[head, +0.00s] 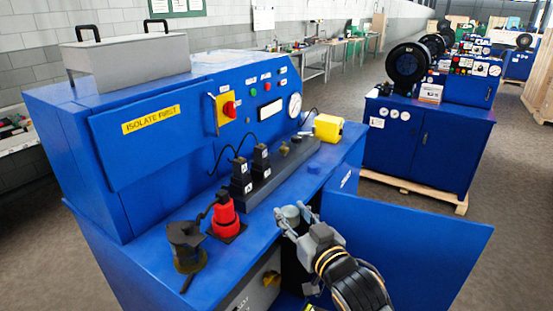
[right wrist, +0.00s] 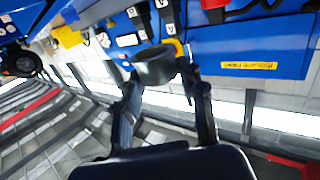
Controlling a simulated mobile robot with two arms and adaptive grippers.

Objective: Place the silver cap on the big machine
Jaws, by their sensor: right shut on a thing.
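The big machine (head: 150,150) is a blue bench-like machine that fills the left and middle of the head view, with a sloped panel and a flat work shelf. My right gripper (head: 297,216) is shut on the silver cap (head: 290,212), a small grey cylinder, at the shelf's front edge. In the right wrist view the silver cap (right wrist: 154,65) sits between the two fingers of the gripper (right wrist: 162,84). I cannot tell whether the cap touches the shelf. My left gripper is not in view.
A grey box with black handles (head: 130,65) rests on top. A blue door (head: 400,245) stands open at right.

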